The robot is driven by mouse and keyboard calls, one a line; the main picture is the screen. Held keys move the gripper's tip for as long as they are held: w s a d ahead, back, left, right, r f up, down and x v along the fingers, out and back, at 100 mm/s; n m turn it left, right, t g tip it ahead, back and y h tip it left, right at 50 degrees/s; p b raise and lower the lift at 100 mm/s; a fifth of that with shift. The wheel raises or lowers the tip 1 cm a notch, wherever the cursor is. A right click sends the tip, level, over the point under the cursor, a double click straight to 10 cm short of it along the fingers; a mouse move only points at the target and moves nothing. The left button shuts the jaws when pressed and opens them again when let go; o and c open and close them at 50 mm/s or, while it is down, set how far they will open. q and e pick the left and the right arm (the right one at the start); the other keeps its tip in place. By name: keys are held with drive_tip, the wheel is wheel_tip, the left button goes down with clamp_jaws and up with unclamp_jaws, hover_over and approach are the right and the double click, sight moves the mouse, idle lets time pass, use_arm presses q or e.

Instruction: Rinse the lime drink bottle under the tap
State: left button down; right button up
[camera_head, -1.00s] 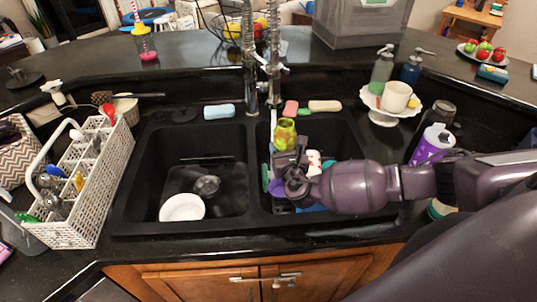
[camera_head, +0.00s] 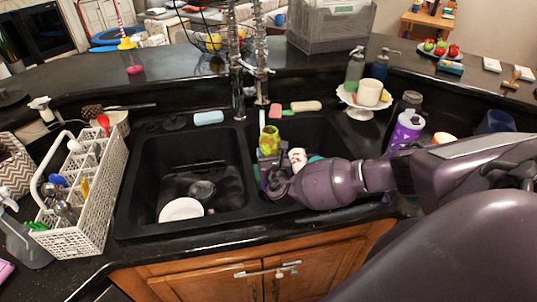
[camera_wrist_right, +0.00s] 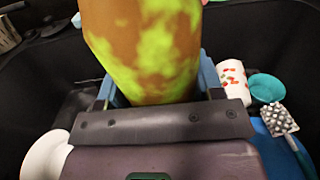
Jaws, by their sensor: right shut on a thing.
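The lime drink bottle (camera_head: 269,138), green-yellow with brown patches, stands roughly upright in the right basin. My right gripper (camera_head: 268,162) is shut around its lower part. In the right wrist view the bottle (camera_wrist_right: 145,50) fills the space between the fingers; its top is cut off there. The tap (camera_head: 262,75) has a tall spring neck and rises behind the right basin, just behind the bottle. A second spring neck (camera_head: 237,75) stands to its left. I cannot see water running. My left gripper is not in view.
The right basin also holds a white cup with red spots (camera_wrist_right: 232,82), a teal round item (camera_wrist_right: 267,88) and a brush (camera_wrist_right: 280,118). A white bowl (camera_head: 181,209) lies in the left basin (camera_head: 150,165). Sponges line the back rim. A purple bottle (camera_head: 405,132) stands right.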

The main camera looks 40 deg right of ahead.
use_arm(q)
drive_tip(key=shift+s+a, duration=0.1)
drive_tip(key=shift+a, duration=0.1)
use_arm(e)
drive_tip(key=shift+a, duration=0.1)
